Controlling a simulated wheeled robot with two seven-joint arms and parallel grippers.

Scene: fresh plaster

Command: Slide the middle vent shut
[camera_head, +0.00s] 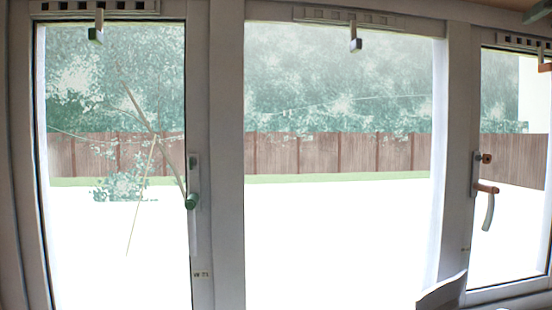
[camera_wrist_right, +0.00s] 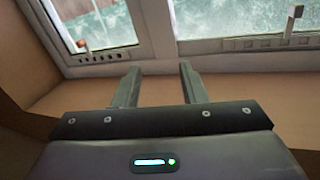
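The middle vent (camera_head: 345,17) is a pale slotted strip along the top of the middle window frame, with a small grey hanging tab (camera_head: 355,43) right of its centre. Its slots look greyish; how far it is open is unclear. In the right wrist view, which looks inverted, what seems to be the middle vent (camera_wrist_right: 250,43) is at upper right with its tab (camera_wrist_right: 293,20). My right gripper (camera_wrist_right: 160,68) is open and empty, its fingers pointing toward the frame between two vents, with the tab to their right. My left gripper is not in view.
The right vent (camera_head: 512,41) also shows dark slots and has an orange-brown tab (camera_head: 545,67). Window handles (camera_head: 191,200) and (camera_head: 487,200) project from the frames. A brown surface (camera_wrist_right: 225,92) borders the vents.

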